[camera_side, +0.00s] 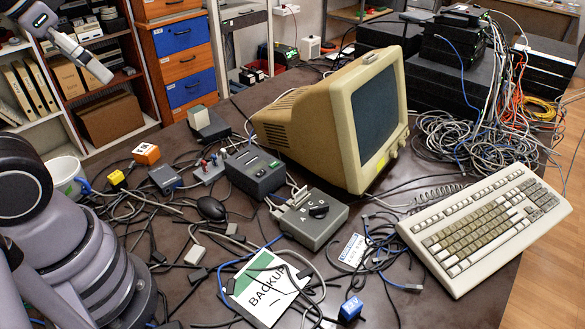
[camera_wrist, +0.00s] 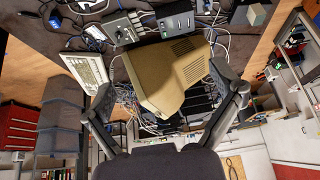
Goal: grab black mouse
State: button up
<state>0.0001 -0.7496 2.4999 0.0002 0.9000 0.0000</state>
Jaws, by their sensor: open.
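A black, rounded mouse (camera_side: 211,208) lies on the dark table in the side view, among cables. It is left of a grey switch box (camera_side: 312,217) and in front of a dark grey box with ports (camera_side: 255,171). I cannot pick the mouse out in the wrist view. My gripper (camera_side: 85,58) is partly in view at the upper left of the side view, high up and well away from the mouse. In the wrist view my gripper (camera_wrist: 163,80) has its two fingers spread wide, with nothing held between them.
A beige CRT monitor (camera_side: 335,115) stands at the table's middle, with a keyboard (camera_side: 485,230) to its right. Loose cables cover much of the table.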

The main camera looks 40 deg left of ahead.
jog(key=w+d+f+m+g+y, duration=0.3)
jog(key=w+f+m+g+y, duration=0.45)
jog(key=f, duration=0.65)
jog(key=w+d+f+m+t+y, duration=0.2)
jog(key=w+d+f+m+y, duration=0.15)
jog(key=f+m, duration=0.4)
jog(key=m+t+y, duration=0.2)
jog(key=m+t, duration=0.2)
jog(key=m, duration=0.2)
send_near(214, 211)
jog(key=shift+s+d+r, duration=0.15)
jog(key=shift+s+r, duration=0.3)
jog(key=shift+r, duration=0.2)
jog(key=shift+f+m, duration=0.3)
jog(key=shift+m, duration=0.1)
jog(key=x, duration=1.3)
jog(key=shift+w+f, duration=0.3)
jog(key=shift+w, duration=0.2)
jog(key=shift+c, duration=0.3)
